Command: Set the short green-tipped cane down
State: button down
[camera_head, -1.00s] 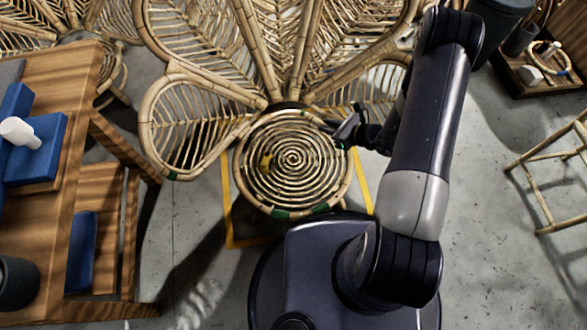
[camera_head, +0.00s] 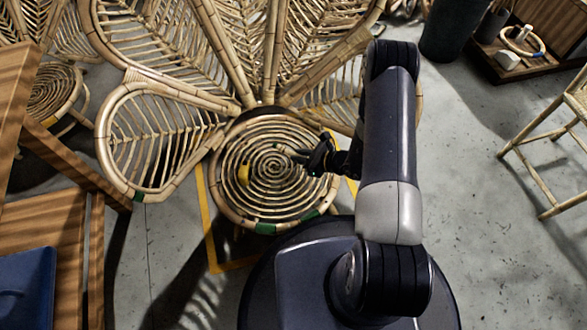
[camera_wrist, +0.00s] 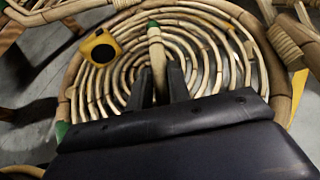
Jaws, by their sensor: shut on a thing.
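My gripper (camera_wrist: 160,85) is shut on the short cane (camera_wrist: 157,58), a pale stick with a green tip. The cane points away from the jaws, over the round spiral-woven rattan seat (camera_wrist: 210,60). In the head view my gripper (camera_head: 312,160) is over the right part of the seat (camera_head: 235,205), and the cane (camera_head: 288,151) points left towards its middle. I cannot tell whether the cane touches the seat.
A yellow and black tape measure (camera_wrist: 101,47) lies on the seat, left of the cane; it also shows in the head view (camera_head: 243,174). The petal-shaped rattan back (camera_head: 160,135) rises behind. Wooden furniture (camera_head: 50,235) stands left, a rattan stool (camera_head: 545,140) right.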

aim_at(302, 170)
jog(key=shift+f+b, duration=1.15)
jog(key=shift+f, duration=2.05)
jog(key=shift+f, duration=0.1)
jog(key=shift+f, duration=0.15)
jog(key=c, duration=1.3)
grip_release()
jog(key=shift+s+d+r, duration=0.1)
jog(key=shift+d+r, duration=0.15)
jog(key=shift+r, duration=0.25)
jog(key=p+v, duration=0.4)
jog(key=v, duration=0.7)
jog(key=shift+s+d, duration=0.1)
jog(key=shift+s, duration=0.1)
jog(key=shift+f, duration=0.1)
